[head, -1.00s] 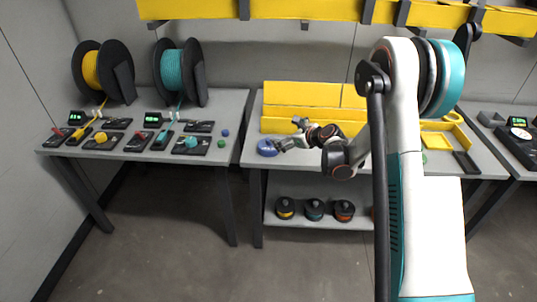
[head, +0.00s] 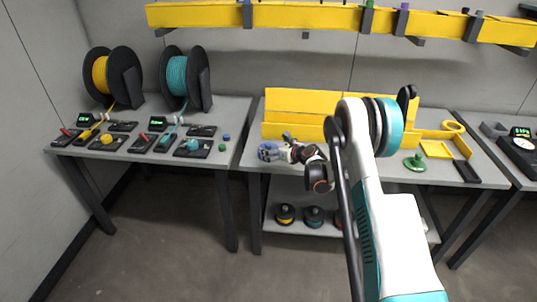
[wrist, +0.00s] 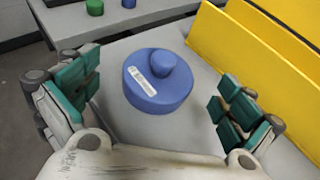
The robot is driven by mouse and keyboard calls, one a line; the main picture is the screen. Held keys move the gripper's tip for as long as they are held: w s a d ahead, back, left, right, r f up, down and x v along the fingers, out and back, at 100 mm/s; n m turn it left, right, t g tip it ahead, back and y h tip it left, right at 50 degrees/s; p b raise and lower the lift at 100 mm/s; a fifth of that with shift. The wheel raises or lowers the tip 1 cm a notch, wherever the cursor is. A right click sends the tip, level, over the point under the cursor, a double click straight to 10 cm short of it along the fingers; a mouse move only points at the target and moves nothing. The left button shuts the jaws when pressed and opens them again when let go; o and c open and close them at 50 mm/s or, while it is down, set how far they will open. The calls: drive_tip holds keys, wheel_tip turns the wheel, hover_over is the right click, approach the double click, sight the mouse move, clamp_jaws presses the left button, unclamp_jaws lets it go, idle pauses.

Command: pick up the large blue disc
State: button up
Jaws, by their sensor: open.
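The large blue disc (wrist: 155,98) has a round knob and a white label on top. It sits on the grey table, in the middle of the wrist view. My gripper (wrist: 158,98) is open, with one teal-padded finger left of the disc and one right of it. Gaps show between both fingers and the disc, and it is not held. In the head view my gripper (head: 272,150) is at the table's left front corner and hides most of the disc (head: 263,147).
A yellow panel (wrist: 250,60) rises close to the right finger. A small green cap (wrist: 94,7) and a small blue cap (wrist: 128,3) lie on the neighbouring table. A green disc-shaped piece (head: 414,163) stands farther right.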

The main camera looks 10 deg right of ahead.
sight(270, 146)
drive_tip(key=shift+b+x, duration=1)
drive_tip(key=shift+x, duration=1.65)
drive_tip(key=shift+w+d+r, duration=0.15)
drive_tip(key=shift+r, duration=0.05)
drive_tip(key=c, duration=1.1)
